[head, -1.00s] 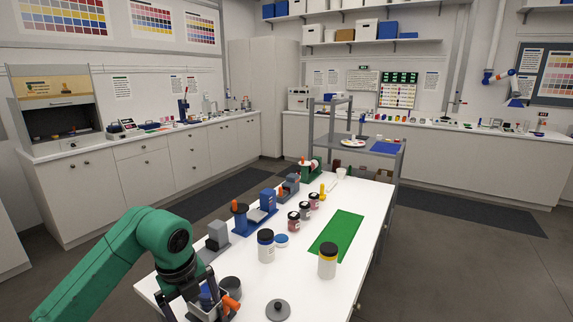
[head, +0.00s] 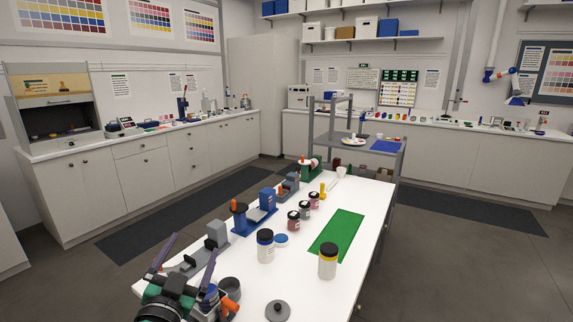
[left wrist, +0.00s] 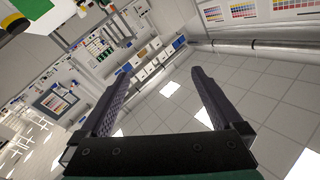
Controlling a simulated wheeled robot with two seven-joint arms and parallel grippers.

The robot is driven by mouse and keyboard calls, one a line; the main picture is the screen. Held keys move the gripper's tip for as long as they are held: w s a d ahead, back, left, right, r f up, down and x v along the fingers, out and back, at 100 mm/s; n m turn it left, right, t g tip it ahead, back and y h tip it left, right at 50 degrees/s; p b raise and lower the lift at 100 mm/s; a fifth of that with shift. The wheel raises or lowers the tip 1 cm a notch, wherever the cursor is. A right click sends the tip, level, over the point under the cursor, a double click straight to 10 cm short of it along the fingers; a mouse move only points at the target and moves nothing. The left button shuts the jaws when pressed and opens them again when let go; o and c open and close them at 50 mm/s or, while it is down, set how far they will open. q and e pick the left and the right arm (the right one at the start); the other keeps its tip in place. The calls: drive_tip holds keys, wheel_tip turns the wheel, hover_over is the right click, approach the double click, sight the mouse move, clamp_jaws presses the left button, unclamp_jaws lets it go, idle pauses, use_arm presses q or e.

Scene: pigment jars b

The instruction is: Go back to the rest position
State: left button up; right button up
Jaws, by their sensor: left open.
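My left gripper (head: 186,258) is at the lower left of the head view, at the near left end of the white table (head: 255,290). Its two fingers are apart and point up and away, with nothing between them. In the left wrist view the open fingers (left wrist: 160,90) frame only the tilted room, ceiling and far shelves. My right gripper is not in view.
A grey shelf rack (head: 398,165) stands behind.

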use_arm(q)
drive_tip(key=s+a+f+n+g+y, duration=0.1)
drive_tip(key=s+a+f+n+g, duration=0.2)
drive_tip(key=f, duration=0.6)
drive_tip(key=s+a+f+n+g+y, duration=0.1)
drive_tip(key=s+a+f+g, duration=0.1)
drive_tip(key=s+f+g, duration=0.55)
drive_tip(key=s+d+f+g+h, duration=0.2)
drive_tip(key=s+f+g, duration=0.3)
drive_tip(key=s+f, duration=0.65)
drive_tip(key=s+f+g, duration=0.1)
drive_tip(key=s+f, duration=0.2)
drive_tip(key=f, duration=2.1)
drive_tip(key=s+a+f+m+g, duration=0.1)
drive_tip(key=s+a+f, duration=0.2)
drive_tip(key=s+f, duration=0.9)
drive_tip(key=s, duration=0.3)
drive_tip(key=shift+s+f, duration=0.35)
drive_tip(key=shift+s, duration=0.05)
